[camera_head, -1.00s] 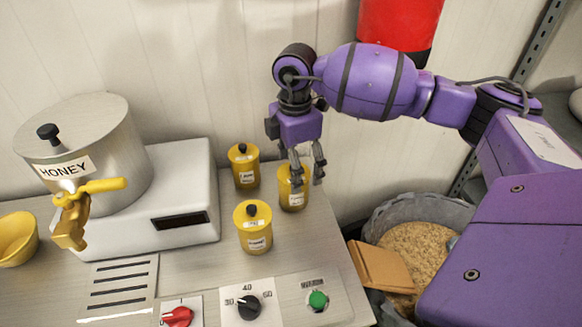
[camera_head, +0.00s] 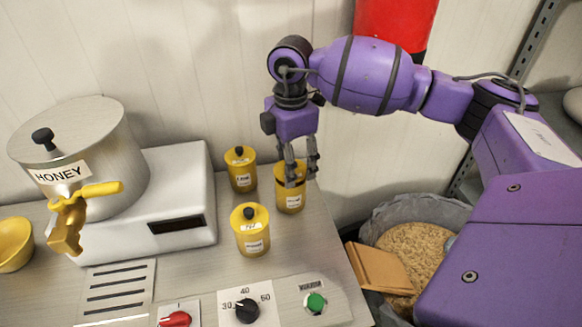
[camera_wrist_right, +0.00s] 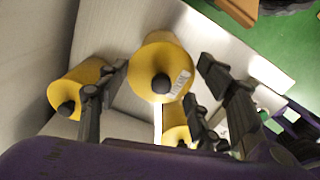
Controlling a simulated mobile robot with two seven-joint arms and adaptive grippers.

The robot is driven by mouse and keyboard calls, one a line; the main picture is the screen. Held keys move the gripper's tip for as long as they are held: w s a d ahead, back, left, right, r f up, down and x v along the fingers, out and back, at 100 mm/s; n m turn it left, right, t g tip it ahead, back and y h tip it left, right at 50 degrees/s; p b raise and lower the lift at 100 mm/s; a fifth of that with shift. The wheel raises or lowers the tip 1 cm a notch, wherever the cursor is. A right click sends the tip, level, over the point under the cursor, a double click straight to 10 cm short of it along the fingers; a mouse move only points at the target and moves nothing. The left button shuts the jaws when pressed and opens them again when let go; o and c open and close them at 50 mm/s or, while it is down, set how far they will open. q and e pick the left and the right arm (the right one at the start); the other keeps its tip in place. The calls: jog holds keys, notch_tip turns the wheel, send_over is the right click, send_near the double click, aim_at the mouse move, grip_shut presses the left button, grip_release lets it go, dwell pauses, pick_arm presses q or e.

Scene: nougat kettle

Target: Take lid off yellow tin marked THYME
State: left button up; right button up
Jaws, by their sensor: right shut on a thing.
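Three yellow tins with black-knobbed lids stand on the worktop: a back one (camera_head: 241,172), a front one (camera_head: 251,232) and a right one (camera_head: 290,201). Their white labels are too small for me to read surely, so I cannot tell which is marked THYME. My right gripper (camera_head: 302,170) points down at the top of the right tin, shut on its lid. Its fingers hide part of the lid in the head view. The wrist view shows the lid (camera_wrist_right: 150,62) with its black knob between the two fingers (camera_wrist_right: 160,80). My left gripper is not in view.
A steel HONEY kettle (camera_head: 75,135) with a yellow tap (camera_head: 85,195) stands on a white scale (camera_head: 185,190) at left. Control knobs (camera_head: 247,310) line the front. A lined bin (camera_head: 415,245) stands right of the worktop. A wall rises behind the tins.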

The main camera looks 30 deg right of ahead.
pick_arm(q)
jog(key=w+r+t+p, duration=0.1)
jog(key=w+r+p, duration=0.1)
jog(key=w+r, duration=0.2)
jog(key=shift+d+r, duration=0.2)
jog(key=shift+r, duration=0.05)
pick_arm(e)
jog(key=s+a+r, duration=0.2)
jog(key=s+r, duration=0.4)
jog(key=r, duration=0.1)
jog(key=s+a+r, duration=0.2)
jog(key=s+r, duration=0.5)
jog(key=shift+a+r, duration=0.15)
jog(key=shift+a, duration=0.25)
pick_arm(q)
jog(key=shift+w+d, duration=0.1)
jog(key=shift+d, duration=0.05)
pick_arm(e)
jog(key=shift+s, duration=0.1)
